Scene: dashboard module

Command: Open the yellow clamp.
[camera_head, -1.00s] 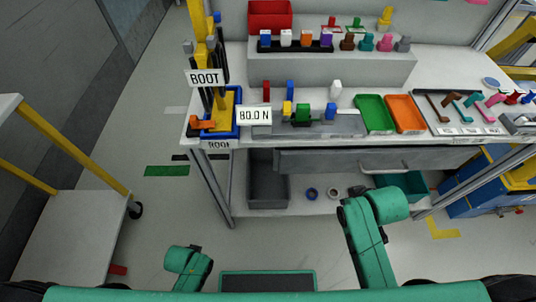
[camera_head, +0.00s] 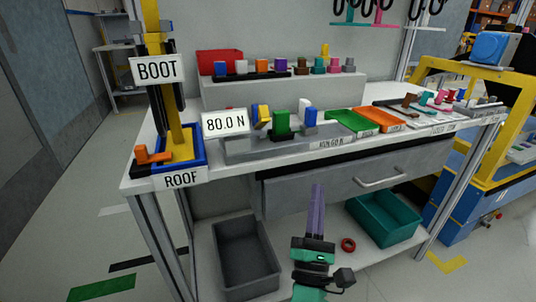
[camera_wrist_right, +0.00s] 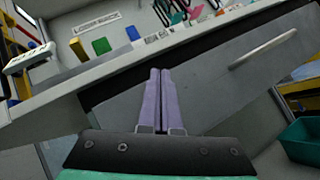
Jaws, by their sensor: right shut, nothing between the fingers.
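A small yellow block-like piece (camera_head: 264,115), which looks like the yellow clamp, stands on the left of the grey fixture (camera_head: 250,146), behind the "80.0 N" sign and beside a green one (camera_head: 283,124). A blue-and-white piece stands to their right. The yellow piece also shows at upper left in the right wrist view (camera_wrist_right: 80,49). Whether it is open cannot be told. My right gripper (camera_head: 317,187), with long purple fingers, is shut and empty in front of the drawer, below the tabletop and apart from the clamp. Its fingers (camera_wrist_right: 160,72) lie together. My left gripper is out of view.
The drawer with its handle (camera_head: 381,176) lies beyond my right gripper. A grey bin (camera_head: 245,258) and teal bin (camera_head: 385,219) stand on the lower shelf. A blue tray (camera_head: 196,143) with a yellow post stands at the table's left; green and orange trays lie right.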

